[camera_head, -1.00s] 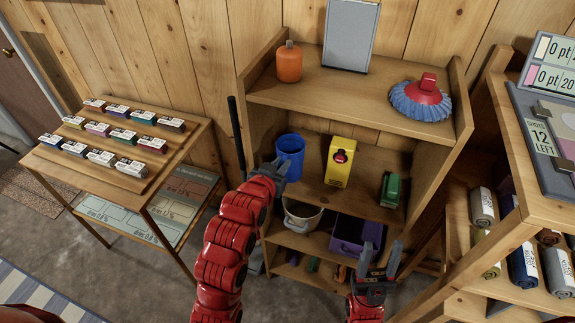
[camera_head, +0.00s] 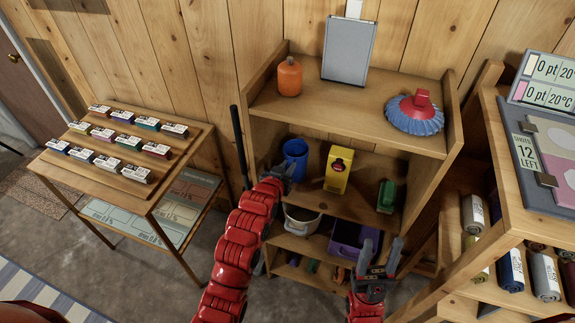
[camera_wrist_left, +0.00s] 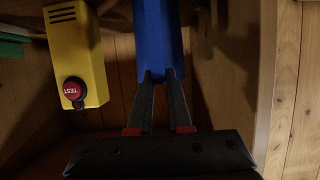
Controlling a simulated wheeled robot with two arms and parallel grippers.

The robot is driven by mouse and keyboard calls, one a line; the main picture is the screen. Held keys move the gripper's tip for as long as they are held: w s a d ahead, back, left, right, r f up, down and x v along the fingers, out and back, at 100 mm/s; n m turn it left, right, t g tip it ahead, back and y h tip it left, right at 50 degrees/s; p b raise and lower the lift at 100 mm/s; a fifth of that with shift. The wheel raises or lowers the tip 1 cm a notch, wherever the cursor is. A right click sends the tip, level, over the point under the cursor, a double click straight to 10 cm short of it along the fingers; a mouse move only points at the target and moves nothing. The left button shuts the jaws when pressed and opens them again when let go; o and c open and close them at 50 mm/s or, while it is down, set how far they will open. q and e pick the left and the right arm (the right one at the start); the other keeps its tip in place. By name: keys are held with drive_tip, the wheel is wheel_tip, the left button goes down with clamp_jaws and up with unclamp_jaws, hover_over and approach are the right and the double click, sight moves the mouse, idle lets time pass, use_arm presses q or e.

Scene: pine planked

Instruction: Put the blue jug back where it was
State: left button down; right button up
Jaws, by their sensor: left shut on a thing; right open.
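The blue jug (camera_head: 295,155) is on the left side of the shelf unit's middle shelf, next to the yellow box. My left gripper (camera_head: 277,175) reaches in from the front left and is shut on the jug. In the left wrist view the blue jug (camera_wrist_left: 160,38) is between the finger ends (camera_wrist_left: 159,78). I cannot tell whether the jug's base touches the shelf, as the gripper hides part of it. My right gripper (camera_head: 378,262) is open and empty, low in front of the shelf unit.
A yellow box with a red button (camera_head: 337,170) stands right of the jug, and a green item (camera_head: 387,196) further right. The shelf unit's left side wall is close to the jug. A white bucket (camera_head: 301,220) and purple bin (camera_head: 352,240) are below.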

use_arm(q)
drive_tip(key=shift+f, duration=0.3)
drive_tip(key=c, duration=0.8)
unclamp_jaws()
drive_tip(key=shift+c, duration=0.2)
drive_tip(key=shift+r, duration=0.15)
